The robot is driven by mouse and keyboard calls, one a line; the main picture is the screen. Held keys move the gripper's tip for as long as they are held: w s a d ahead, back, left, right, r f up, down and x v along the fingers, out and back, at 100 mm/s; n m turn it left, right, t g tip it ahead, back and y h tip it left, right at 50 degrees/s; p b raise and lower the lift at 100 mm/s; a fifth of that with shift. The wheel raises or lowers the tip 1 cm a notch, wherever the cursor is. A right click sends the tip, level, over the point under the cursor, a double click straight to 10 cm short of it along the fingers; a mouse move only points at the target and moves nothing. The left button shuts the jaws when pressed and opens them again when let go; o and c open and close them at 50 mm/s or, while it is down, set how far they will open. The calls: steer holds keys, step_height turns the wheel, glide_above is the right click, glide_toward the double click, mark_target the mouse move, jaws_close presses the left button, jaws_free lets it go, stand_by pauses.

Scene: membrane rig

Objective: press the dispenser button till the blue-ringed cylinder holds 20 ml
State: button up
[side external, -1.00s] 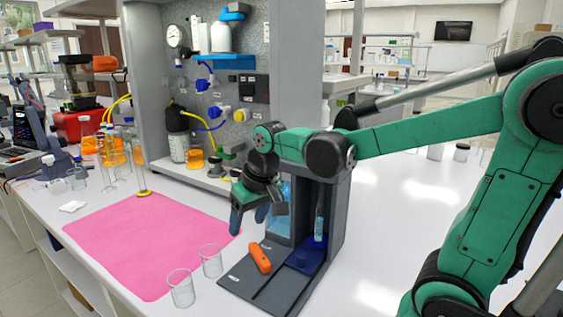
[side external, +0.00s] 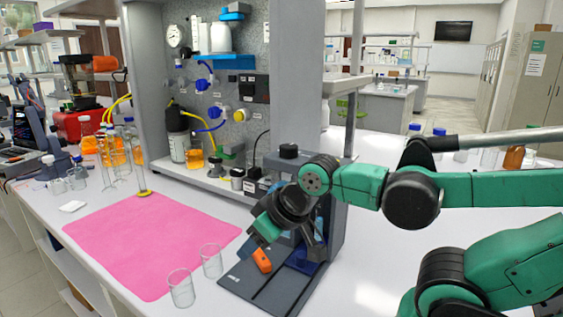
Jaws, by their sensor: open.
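The dark grey dispenser (side external: 331,235) stands on the bench at the right of the pink mat. An orange piece (side external: 262,261), which looks like its button, sits on the left of its base. A blue cylinder foot (side external: 306,267) shows at the right of the base. The cylinder's tube and its liquid level are hidden behind my gripper. My gripper (side external: 285,241) is open in front of the dispenser, tilted, with one finger close above the orange piece. I cannot tell whether it touches.
Two empty glass beakers (side external: 181,289) (side external: 211,262) stand left of the dispenser by the pink mat (side external: 150,240). A yellow-ringed cylinder (side external: 143,175) stands at the mat's back edge. The membrane rig (side external: 228,100) rises behind. The mat is bare.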

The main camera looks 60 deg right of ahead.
jaws_close()
stand_by(1.4)
